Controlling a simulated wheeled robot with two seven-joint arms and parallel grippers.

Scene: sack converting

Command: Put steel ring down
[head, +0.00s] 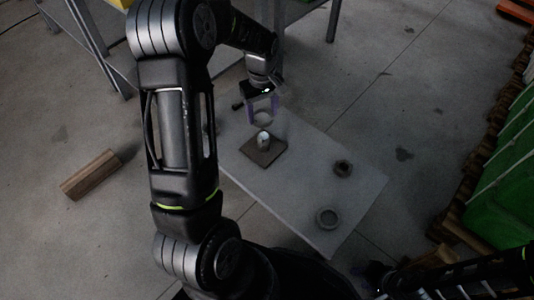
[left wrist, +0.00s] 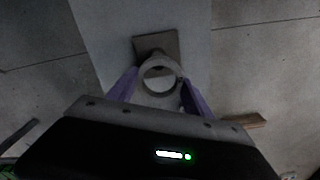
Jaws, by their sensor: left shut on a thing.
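My left gripper (head: 262,110) has purple fingers and is shut on a pale grey steel ring (head: 262,119). In the left wrist view the ring (left wrist: 160,75) sits between the two purple fingertips (left wrist: 158,88). Beneath it is a brown square plate (head: 272,156) with a small pale upright piece (head: 263,140) on it. The ring appears above this piece, and I cannot tell how large the gap is. The plate (left wrist: 172,42) also shows beyond the ring in the left wrist view. My right gripper (head: 378,278) is dark and unclear at the lower right.
The plate lies on a grey board (head: 305,185). Another grey ring (head: 327,217) and a dark nut-like piece (head: 342,168) lie on the board's right part. A wooden block (head: 90,175) lies on the floor at left. Green crates (head: 500,185) stand at right.

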